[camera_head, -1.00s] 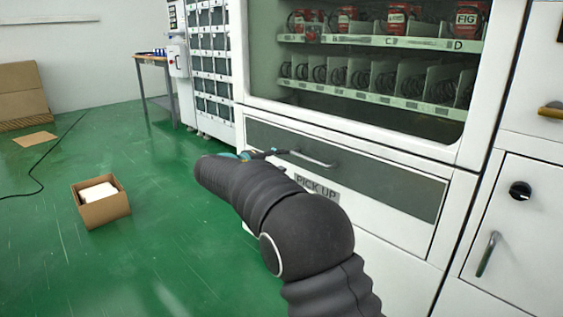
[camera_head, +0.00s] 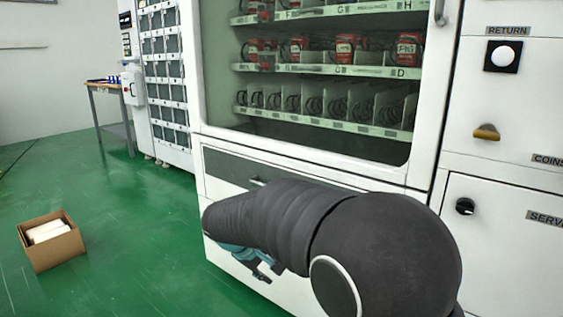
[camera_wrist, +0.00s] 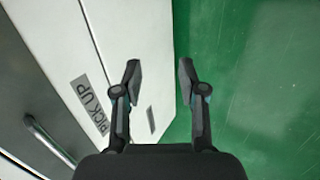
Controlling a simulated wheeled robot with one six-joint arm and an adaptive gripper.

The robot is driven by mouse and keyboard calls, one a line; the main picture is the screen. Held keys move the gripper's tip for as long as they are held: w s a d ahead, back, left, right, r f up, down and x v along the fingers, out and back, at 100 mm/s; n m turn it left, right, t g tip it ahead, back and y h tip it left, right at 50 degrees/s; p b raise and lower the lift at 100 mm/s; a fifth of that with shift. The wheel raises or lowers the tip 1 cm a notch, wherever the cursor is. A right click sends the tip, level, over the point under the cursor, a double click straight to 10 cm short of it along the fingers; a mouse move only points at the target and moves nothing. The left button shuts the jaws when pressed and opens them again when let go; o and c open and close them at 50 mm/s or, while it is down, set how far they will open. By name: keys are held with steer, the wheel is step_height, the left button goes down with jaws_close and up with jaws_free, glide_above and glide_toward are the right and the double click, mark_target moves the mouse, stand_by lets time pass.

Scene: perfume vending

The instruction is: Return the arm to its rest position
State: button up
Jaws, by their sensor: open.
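My gripper (camera_wrist: 160,82) is open and empty in the wrist view, its two fingers apart over the vending machine's white lower front and the green floor. In the head view my dark sleeved arm crosses the lower middle, in front of the machine's pick-up flap (camera_head: 228,166).
The vending machine (camera_head: 425,100) holds red boxes on its shelves. A panel with a knob (camera_head: 465,206) stands at the right. An open cardboard box (camera_head: 52,252) with white things sits on the floor at the left. A table (camera_head: 110,90) stands farther back. The floor between is clear.

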steer(key=s+d+r+m+y+p, duration=0.1)
steer(key=s+d+r+m+p, duration=0.1)
steer(key=s+d, duration=0.4)
steer(key=s+d+r+m+y+p, duration=0.2)
steer(key=s+d+r+m, duration=0.2)
steer(key=s, duration=0.8)
steer(key=s+d+r+m+t+y+p, duration=0.1)
steer(key=s+d+r+m+p, duration=0.2)
steer(key=s+d+r, duration=0.5)
steer(key=shift+s+d+m+y, duration=0.3)
steer(key=shift+s+d, duration=0.05)
steer(key=shift+s, duration=0.5)
